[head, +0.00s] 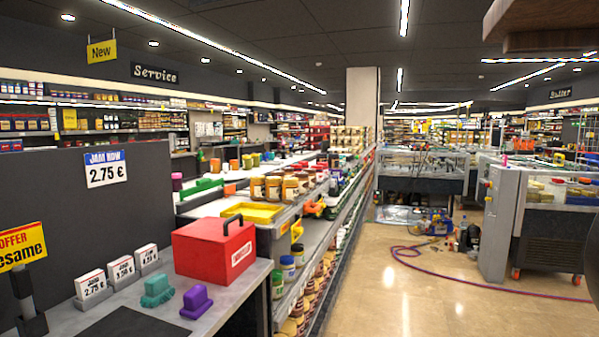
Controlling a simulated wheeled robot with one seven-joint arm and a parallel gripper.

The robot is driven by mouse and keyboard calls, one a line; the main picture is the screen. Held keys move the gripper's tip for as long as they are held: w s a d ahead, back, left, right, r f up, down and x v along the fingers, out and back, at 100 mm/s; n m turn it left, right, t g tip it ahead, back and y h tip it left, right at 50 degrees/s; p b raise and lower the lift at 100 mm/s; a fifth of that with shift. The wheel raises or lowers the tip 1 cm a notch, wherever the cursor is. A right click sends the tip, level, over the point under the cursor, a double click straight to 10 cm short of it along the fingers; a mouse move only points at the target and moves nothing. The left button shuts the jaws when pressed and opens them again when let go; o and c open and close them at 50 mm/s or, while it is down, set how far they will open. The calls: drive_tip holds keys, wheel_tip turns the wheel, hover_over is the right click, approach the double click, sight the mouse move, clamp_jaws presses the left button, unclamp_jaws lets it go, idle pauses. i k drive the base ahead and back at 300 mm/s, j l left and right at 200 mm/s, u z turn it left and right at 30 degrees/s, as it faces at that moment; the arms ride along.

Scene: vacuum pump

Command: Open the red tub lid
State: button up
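The red tub (200,258) is a box with slanted edges at the end of the grey counter in the head view. Its red top, the lid (208,232), lies flat and looks closed. A black handle (238,221) stands up at the top's right end. A white label with red print is on the right-hand side. My gripper is not in view, so its distance from the tub cannot be told.
On the grey counter (235,298) are a teal object (157,291), a purple object (197,301) and white price cards (121,270). Shelves of jars (290,188) stand behind.

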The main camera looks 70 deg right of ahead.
sight(213, 230)
drive_tip(key=i+l+z, duration=0.1)
drive_tip(key=l+z, duration=0.2)
drive_tip(key=z, duration=0.15)
drive_tip(key=i+l+z, duration=0.15)
drive_tip(key=z, duration=0.3)
drive_tip(key=l, duration=0.1)
